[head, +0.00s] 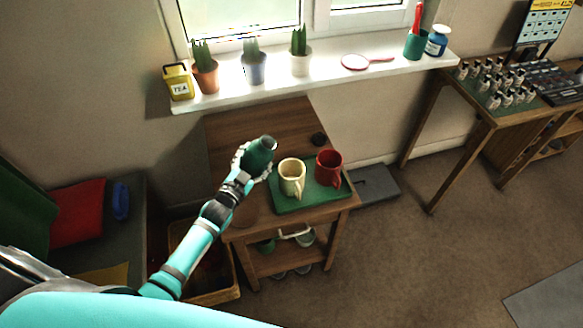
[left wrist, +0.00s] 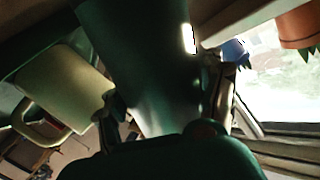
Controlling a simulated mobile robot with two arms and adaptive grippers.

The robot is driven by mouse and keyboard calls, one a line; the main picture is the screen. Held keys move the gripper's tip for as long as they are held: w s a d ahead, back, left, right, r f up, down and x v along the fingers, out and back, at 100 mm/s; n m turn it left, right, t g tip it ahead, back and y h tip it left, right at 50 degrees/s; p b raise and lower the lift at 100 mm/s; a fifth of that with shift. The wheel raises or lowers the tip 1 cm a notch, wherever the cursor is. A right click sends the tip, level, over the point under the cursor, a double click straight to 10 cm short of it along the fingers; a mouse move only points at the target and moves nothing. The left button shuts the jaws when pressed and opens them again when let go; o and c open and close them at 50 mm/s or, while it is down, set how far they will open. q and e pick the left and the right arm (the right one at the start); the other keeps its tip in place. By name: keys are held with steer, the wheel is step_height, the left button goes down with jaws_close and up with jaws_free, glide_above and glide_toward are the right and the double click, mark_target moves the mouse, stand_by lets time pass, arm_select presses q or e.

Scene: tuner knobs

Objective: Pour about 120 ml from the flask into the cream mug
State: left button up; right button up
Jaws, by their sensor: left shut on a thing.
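The green flask (head: 260,152) is held in my left gripper (head: 245,160), above the wooden side table and just left of the cream mug. In the head view the flask leans a little, with its dark mouth up and to the right. The cream mug (head: 291,178) stands upright on a green tray (head: 312,196); its inside looks pale. In the left wrist view the flask (left wrist: 140,60) fills the middle between the fingers, and the cream mug (left wrist: 65,90) is at the left. No stream of liquid shows. My right gripper is not in view.
A red mug (head: 329,165) stands on the tray right of the cream mug. A small dark round thing (head: 318,139) lies on the table (head: 235,125) behind the mugs. The windowsill above holds potted plants and a yellow tea tin (head: 178,82). The back left tabletop is clear.

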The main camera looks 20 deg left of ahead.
arm_select(q)
steer(key=shift+d+f+m, duration=0.1)
steer(key=shift+d+m, duration=0.2)
steer(key=shift+m, duration=0.6)
steer(key=shift+a+f+m+g+y+b, duration=0.2)
steer(key=shift+m+g+y+b, duration=0.1)
steer(key=shift+m, duration=0.2)
steer(key=shift+a+r+m+p, duration=0.2)
steer(key=shift+r+m+p, duration=0.1)
steer(key=shift+m, duration=0.2)
steer(key=shift+a+r+m+g+y, duration=0.35)
steer(key=shift+m+y, duration=0.25)
steer(key=shift+m, duration=0.4)
steer(key=shift+a+m, duration=0.1)
steer(key=shift+m, duration=0.5)
steer(key=shift+d+r+m+y, duration=0.2)
steer(key=shift+r+m+y, duration=0.1)
steer(key=shift+y, duration=0.1)
steer(key=shift+d+r+m+p, duration=0.3)
steer(key=shift+r+m+p, duration=0.2)
steer(key=shift+p, duration=0.15)
